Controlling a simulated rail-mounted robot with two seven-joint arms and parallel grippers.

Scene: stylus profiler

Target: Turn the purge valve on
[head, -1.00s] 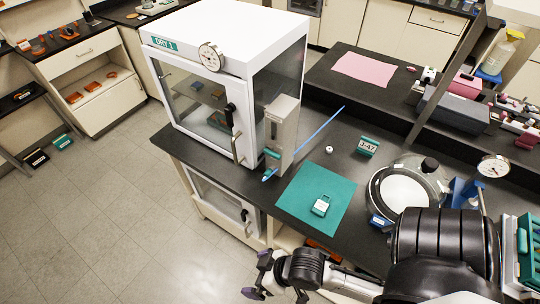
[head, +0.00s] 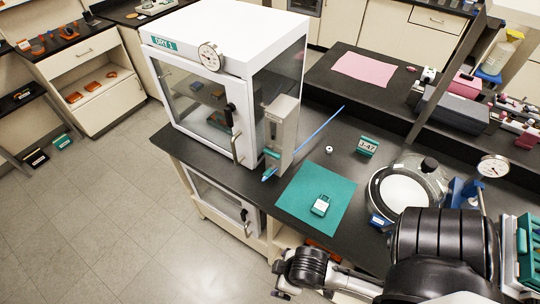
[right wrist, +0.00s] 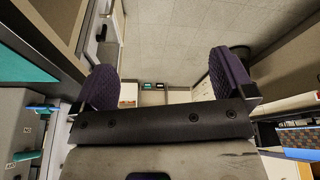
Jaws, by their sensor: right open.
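A pale upright gauge block (head: 283,128) stands against the right front edge of the white dry cabinet (head: 222,92). A small teal lever (head: 271,153) sits low on its front, and looks like the purge valve; its exact setting is too small to tell. My right gripper (head: 284,282) is below the counter's front edge, lower in the picture than the lever and apart from it. In the right wrist view my right gripper (right wrist: 166,82) is open, with nothing between its purple fingers. A teal piece on a grey marked panel (right wrist: 35,127) shows at that view's left. My left gripper is not in view.
A blue tube (head: 320,127) runs over the black counter beside the block. A teal mat (head: 295,200) with a small labelled box (head: 320,205) lies nearby. A glass-lidded round vessel (head: 405,188) stands to the right. The floor (head: 110,210) left of the counter is clear.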

